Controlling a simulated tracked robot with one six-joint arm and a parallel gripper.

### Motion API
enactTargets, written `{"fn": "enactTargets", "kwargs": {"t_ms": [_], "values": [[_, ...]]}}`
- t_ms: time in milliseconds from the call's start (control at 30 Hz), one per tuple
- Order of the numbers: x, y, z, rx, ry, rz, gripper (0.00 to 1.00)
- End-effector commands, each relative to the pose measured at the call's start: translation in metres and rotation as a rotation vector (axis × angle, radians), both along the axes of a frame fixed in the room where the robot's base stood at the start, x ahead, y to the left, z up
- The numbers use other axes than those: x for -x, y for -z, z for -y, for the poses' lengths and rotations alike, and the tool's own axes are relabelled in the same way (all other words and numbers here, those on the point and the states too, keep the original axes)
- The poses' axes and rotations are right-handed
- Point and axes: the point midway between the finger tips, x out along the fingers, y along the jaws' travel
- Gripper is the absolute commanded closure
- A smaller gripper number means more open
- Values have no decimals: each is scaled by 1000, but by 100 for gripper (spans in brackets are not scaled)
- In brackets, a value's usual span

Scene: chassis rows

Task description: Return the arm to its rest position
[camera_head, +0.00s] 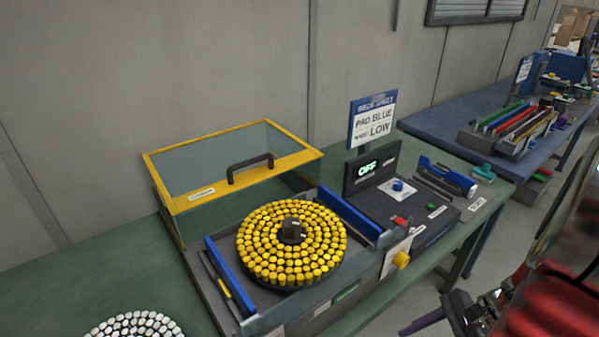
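My arm shows at the right edge as a blurred red and dark shape. A dark jointed part with purple pieces at the lower right looks like my gripper (446,312). It is off the right side of the bench, apart from the machine, and partly cut off by the frame. I cannot make out whether its fingers are open or shut, or whether they hold anything.
A green bench (40,290) carries a machine with a round plate of yellow pieces (270,262), a yellow-framed clear cover (225,180), an OFF display (367,168) and a sign (371,122). White pieces (135,325) lie lower left. A blue bench (470,112) stands behind right.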

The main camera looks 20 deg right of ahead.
Motion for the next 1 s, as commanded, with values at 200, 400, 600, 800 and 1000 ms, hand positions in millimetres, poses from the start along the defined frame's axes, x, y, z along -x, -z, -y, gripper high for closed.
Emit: {"fn": "enactTargets", "kwargs": {"t_ms": [200,400,600,800,1000], "values": [[-9,-19,-9,216,-301,50,49],[-20,-40,-17,396,-559,105,49],[-36,-66,-29,566,-798,175,49],[-52,-94,-47,723,-1005,255,49],[-66,-123,-73,860,-1173,348,49]]}}
